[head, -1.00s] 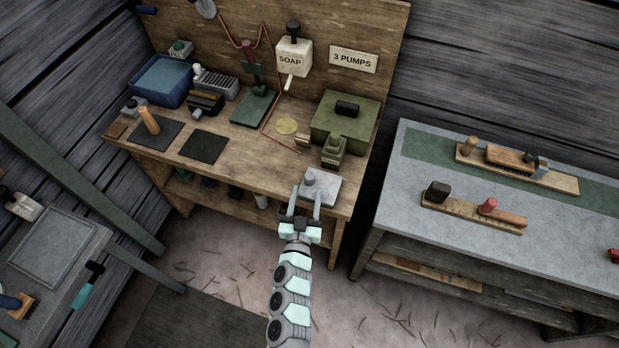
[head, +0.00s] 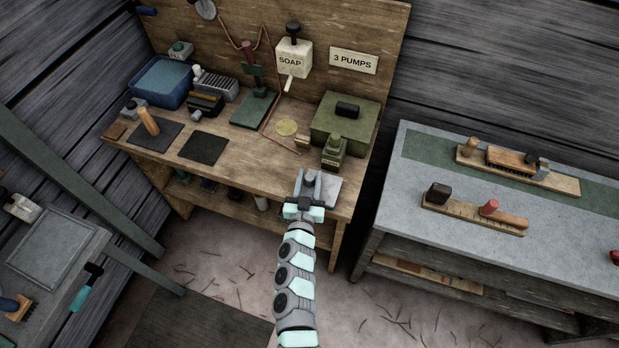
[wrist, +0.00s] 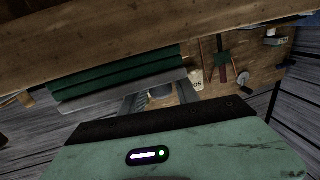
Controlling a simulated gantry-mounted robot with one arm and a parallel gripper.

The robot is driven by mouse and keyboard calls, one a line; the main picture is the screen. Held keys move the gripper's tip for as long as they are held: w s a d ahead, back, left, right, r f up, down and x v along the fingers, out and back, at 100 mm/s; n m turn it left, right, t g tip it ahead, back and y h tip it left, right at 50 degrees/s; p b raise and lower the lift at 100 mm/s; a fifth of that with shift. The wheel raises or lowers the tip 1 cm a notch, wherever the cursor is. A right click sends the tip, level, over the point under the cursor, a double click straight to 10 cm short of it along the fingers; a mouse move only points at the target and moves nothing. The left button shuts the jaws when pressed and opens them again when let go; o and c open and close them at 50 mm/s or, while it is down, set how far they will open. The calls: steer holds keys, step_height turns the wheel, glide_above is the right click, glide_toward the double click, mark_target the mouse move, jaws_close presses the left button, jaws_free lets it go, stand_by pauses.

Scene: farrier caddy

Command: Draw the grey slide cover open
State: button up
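The grey slide cover (head: 331,190) is a flat plate at the front right of the wooden bench. A grey knob (head: 310,177) stands on it. My gripper (head: 309,186) is at the knob, one finger on each side. The fingers look apart from each other, and I see no clear grip on the knob. In the wrist view my gripper's fingers (wrist: 160,98) stand apart with a rounded grey-blue shape between them, apparently the knob. My gripper and wrist hide the left and front part of the cover.
A small olive stamp-like block (head: 334,153) stands just behind the cover. A green box with a black handle (head: 345,122) is behind that. A black mat (head: 204,148) lies to the left. A grey-topped table (head: 390,190) stands to the right across a gap.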

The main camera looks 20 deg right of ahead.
jaws_close()
stand_by(1.1)
